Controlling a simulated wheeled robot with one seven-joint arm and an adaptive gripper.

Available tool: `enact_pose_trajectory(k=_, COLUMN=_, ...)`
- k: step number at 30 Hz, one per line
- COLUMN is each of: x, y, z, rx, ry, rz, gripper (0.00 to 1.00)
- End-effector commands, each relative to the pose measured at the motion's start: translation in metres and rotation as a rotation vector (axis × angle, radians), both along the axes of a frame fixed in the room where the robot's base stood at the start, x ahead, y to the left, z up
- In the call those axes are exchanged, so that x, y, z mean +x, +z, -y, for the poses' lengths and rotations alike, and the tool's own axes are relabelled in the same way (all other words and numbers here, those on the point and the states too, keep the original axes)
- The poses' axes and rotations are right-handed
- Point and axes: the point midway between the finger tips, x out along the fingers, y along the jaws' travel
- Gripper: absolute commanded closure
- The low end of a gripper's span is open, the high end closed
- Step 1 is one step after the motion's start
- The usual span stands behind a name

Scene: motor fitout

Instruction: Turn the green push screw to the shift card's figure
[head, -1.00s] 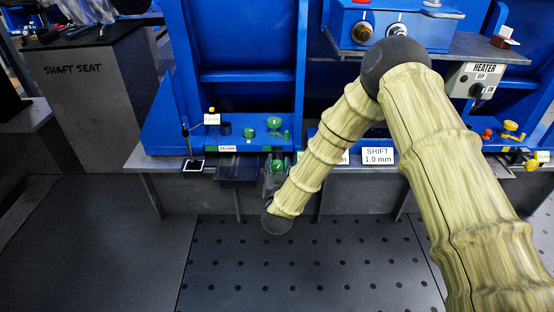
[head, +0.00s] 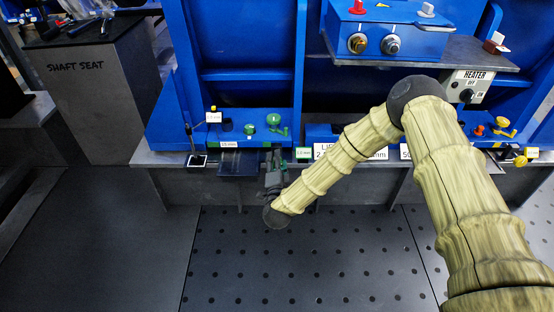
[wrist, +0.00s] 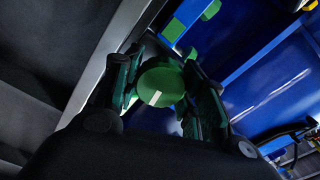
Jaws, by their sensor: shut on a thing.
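The green push screw's round head (wrist: 160,85), with a white line across it, sits between the two fingers of my gripper (wrist: 162,80) in the wrist view. The fingers are closed on its sides. In the head view my gripper (head: 275,176) is at the front edge of the blue fixture, and the screw cannot be made out there. A small green-edged readout (head: 303,153) stands just right of the gripper; its figure is too small to read surely. My forearm covers most of the cards on the front edge, and the shift figure is not readable now.
Two green knobs (head: 249,128) (head: 275,119) stand on the blue plate behind. A dark tray (head: 240,162) lies left of the gripper. A shelf with a blue control box (head: 390,32) and a heater switch (head: 468,90) are at right. The perforated floor (head: 330,255) is clear.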

Motion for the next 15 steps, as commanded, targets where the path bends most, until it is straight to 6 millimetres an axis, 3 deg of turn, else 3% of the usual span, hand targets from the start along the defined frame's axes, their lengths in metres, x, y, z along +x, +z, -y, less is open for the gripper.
enact_pose_trajectory(k=15, x=-0.0004, y=-0.0014, z=0.0002, rx=0.198, ry=0.0, rz=-0.002, gripper=0.83)
